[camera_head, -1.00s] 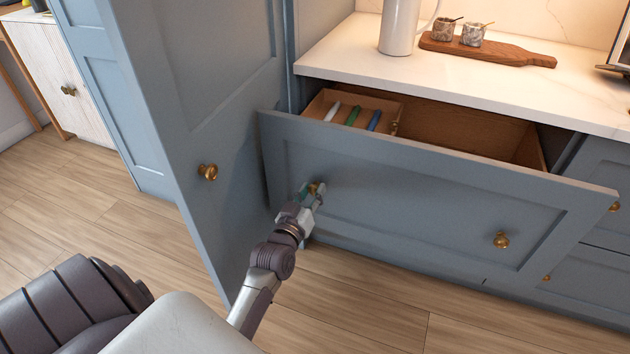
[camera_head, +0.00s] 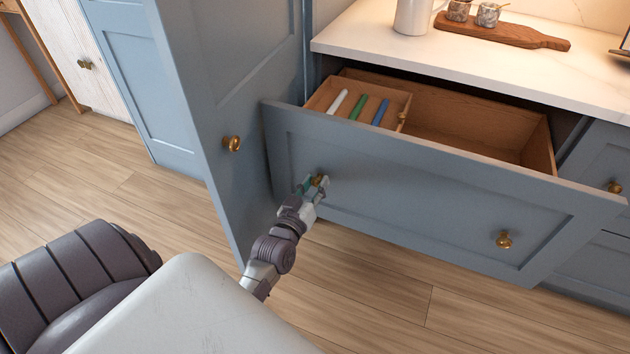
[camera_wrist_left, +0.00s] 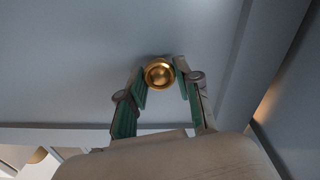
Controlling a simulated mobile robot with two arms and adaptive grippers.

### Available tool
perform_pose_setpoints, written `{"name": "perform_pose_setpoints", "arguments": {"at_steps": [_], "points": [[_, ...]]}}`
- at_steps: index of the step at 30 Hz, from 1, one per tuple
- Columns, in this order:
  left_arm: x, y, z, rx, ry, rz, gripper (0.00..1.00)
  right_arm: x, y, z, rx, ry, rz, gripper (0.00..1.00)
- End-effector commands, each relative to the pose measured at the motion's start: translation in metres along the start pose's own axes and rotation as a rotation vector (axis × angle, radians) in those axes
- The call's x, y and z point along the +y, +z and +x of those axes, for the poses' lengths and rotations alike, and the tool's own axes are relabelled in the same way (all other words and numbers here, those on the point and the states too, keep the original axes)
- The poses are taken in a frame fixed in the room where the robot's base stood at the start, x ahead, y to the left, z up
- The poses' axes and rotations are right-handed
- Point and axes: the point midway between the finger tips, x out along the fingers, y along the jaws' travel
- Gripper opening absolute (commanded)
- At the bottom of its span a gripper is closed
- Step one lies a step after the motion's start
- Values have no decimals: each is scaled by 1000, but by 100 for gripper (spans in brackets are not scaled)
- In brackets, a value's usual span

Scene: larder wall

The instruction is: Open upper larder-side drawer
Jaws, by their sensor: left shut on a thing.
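The upper larder-side drawer (camera_head: 400,200) has a blue-grey panelled front and stands pulled out under the white counter. Its wooden inside shows, with a small divided tray (camera_head: 399,102) at the left holding a white, a green and a blue stick-like item. My left gripper (camera_head: 316,182) is shut on the drawer's left brass knob (camera_wrist_left: 159,73); in the left wrist view its green-padded fingers (camera_wrist_left: 161,84) lie on either side of the knob. The right brass knob (camera_head: 503,240) is free. My right gripper is not in view.
A tall blue-grey larder door (camera_head: 205,100) with a brass knob (camera_head: 232,143) stands open close to the drawer's left end. A white jug (camera_head: 412,16) and a wooden board (camera_head: 500,32) with small pots are on the counter (camera_head: 450,65). Wooden floor (camera_head: 360,290) is clear in front.

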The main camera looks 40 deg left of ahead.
Motion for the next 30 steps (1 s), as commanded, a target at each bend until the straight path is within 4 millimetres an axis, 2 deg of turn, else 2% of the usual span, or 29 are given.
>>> {"name": "perform_pose_setpoints", "arguments": {"at_steps": [2,3,7,16,20,23,30], "points": [[0,0,0,-1,0,0,0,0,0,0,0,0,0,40],[0,0,0,-1,0,0,37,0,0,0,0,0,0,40],[0,0,0,-1,0,0,58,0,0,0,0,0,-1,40],[0,0,0,0,0,0,59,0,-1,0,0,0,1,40],[0,1,-10,-2,-1,0,59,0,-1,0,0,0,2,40],[0,1,-26,-3,-1,1,59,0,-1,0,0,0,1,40],[-1,2,-78,-5,-2,1,59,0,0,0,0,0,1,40]]}}
